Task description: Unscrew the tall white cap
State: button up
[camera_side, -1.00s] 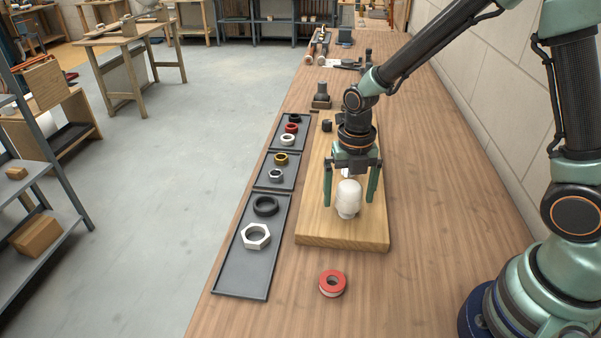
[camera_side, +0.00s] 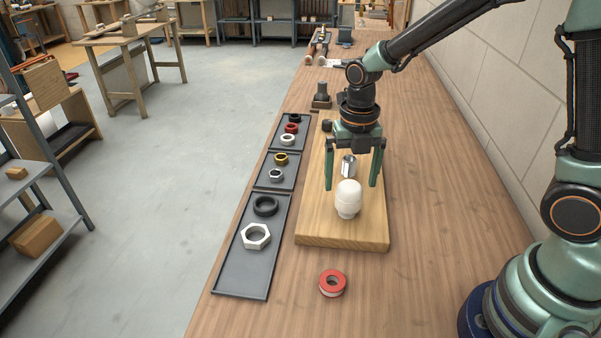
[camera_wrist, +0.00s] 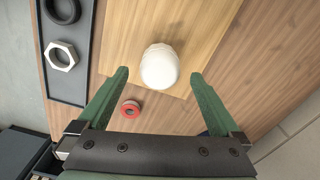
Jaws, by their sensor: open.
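The tall white cap (camera_side: 348,194) stands upright near the front end of the wooden board (camera_side: 318,236). It is a rounded white piece, and it also shows in the wrist view (camera_wrist: 159,66). My gripper (camera_side: 352,186) is open and empty. In the side view its two green fingers hang above the board, behind the cap and higher than it. In the wrist view the cap lies ahead of the fingertips (camera_wrist: 158,75), roughly centred between them and not touching either. A silver metal fitting (camera_side: 348,166) stands on the board behind the cap, below my gripper.
Dark trays (camera_side: 241,275) along the left hold several rings and nuts, including a white hex nut (camera_side: 256,236) and a black ring (camera_side: 265,206). A red tape roll (camera_side: 332,283) lies in front of the board. A dark fitting (camera_side: 321,96) stands behind. The bench right of the board is clear.

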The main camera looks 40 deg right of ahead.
jog(key=shift+r, duration=0.25)
